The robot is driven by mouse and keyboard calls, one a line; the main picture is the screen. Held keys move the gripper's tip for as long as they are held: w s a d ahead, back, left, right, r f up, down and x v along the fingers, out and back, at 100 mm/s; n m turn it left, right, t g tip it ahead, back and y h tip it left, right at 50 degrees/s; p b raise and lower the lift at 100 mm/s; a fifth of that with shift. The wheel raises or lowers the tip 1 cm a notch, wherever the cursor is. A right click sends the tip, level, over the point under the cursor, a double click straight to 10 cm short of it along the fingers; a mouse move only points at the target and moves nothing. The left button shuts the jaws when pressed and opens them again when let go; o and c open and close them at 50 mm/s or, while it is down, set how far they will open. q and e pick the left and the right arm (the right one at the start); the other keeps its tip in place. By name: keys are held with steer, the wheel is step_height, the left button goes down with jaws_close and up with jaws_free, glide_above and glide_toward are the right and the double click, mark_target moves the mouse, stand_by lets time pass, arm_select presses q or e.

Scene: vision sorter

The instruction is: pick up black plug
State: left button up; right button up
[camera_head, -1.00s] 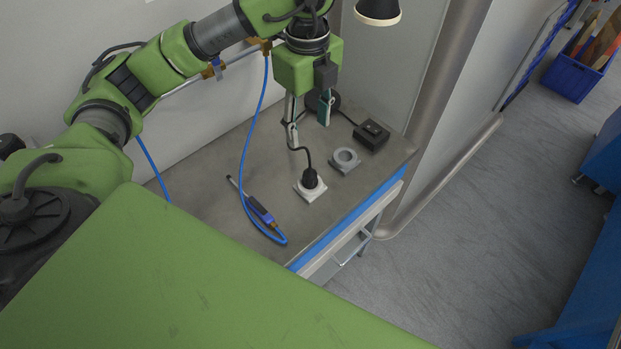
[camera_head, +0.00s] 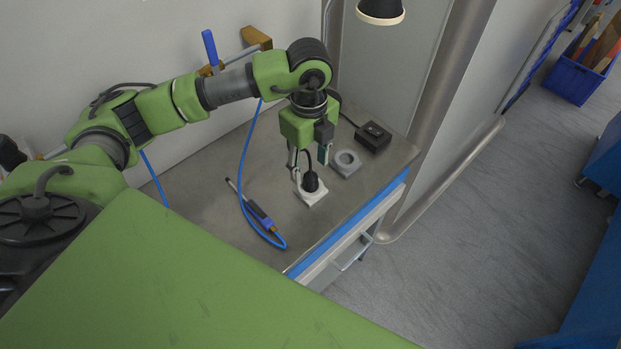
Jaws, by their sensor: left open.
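The black plug (camera_head: 310,182) stands upright in a white square socket (camera_head: 314,199) on the grey workbench (camera_head: 200,207). A black cord rises from the plug toward my gripper. My left gripper (camera_head: 309,165) points down just above and behind the plug. Its fingers are open, one on the left and one on the right, with the cord between them. From this angle I cannot tell whether the fingers reach down beside the plug. My right gripper is not in view.
A grey ring-shaped holder (camera_head: 345,162) sits close to the right of the socket. A black box (camera_head: 373,137) lies behind it. A blue tool (camera_head: 260,215) with a blue hose lies to the left. A lamp (camera_head: 381,11) hangs above.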

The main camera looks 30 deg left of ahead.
mark_target(310, 171)
arm_select(q)
step_height(310, 171, down, 4)
steer(key=shift+d+r+p, duration=0.15)
steer(key=shift+r+p, duration=0.05)
steer(key=shift+p, duration=0.6)
steer(key=shift+f, duration=0.5)
steer(key=shift+c, duration=0.5)
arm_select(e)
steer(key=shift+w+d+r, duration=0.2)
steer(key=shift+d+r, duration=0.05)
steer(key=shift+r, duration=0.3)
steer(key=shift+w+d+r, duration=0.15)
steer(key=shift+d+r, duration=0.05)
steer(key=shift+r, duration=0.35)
arm_select(q)
steer(key=shift+s, duration=0.1)
jaws_close()
